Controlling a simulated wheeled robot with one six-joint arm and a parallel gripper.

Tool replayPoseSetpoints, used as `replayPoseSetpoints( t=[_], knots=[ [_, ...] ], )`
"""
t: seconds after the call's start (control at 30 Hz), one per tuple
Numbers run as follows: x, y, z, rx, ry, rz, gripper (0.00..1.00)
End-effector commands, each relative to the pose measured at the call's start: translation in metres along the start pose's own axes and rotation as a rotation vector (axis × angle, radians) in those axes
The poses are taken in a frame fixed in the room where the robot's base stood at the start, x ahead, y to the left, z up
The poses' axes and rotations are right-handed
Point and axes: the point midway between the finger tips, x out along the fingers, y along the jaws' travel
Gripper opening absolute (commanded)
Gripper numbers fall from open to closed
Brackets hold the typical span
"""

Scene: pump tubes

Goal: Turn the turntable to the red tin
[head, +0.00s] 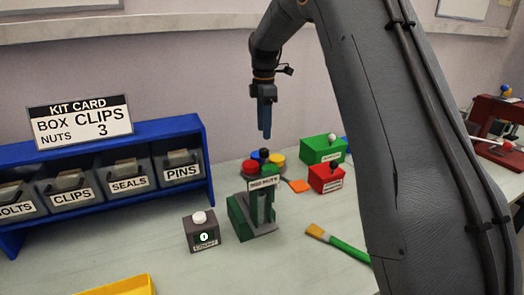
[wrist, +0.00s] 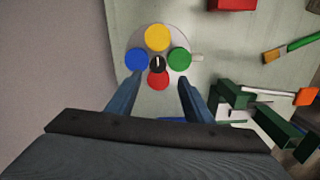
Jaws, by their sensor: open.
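The turntable (wrist: 180,40) is a pale disc seen from above in the wrist view, with a dark knob (wrist: 157,62) at its centre. Around the knob are a yellow tin (wrist: 157,37), a blue tin (wrist: 136,61), a green tin (wrist: 180,61) and the red tin (wrist: 158,81). The red tin is on the side nearest my wrist, partly covered by the knob. In the head view the red tin (head: 250,167) is at the disc's left front. My gripper (head: 265,134) points down above the turntable, open and empty; its fingers (wrist: 159,82) appear either side of the red tin in the wrist view.
A dark green stand (head: 263,205) rises in front of the turntable. A green box (head: 318,152) and red box (head: 326,182) stand to its right. A grey box with a white button (head: 203,236), a brush (head: 340,245) and a blue bin rack (head: 208,160) are nearby.

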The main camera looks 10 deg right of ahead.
Motion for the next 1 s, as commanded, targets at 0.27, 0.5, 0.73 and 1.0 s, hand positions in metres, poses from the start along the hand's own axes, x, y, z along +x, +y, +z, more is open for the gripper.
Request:
replayPoseSetpoints(
  t=[0.27,0.5,0.73,1.0],
  knots=[
    [0.025,0.001,0.0,0.0,0.0,-0.003,0.47],
    [0.061,0.0,0.001,0.001,0.0,-0.003,0.47],
    [0.081,0.001,0.001,0.002,0.0,0.0,0.47],
    [0.084,0.001,0.001,0.002,0.0,0.0,0.47]
  ],
)
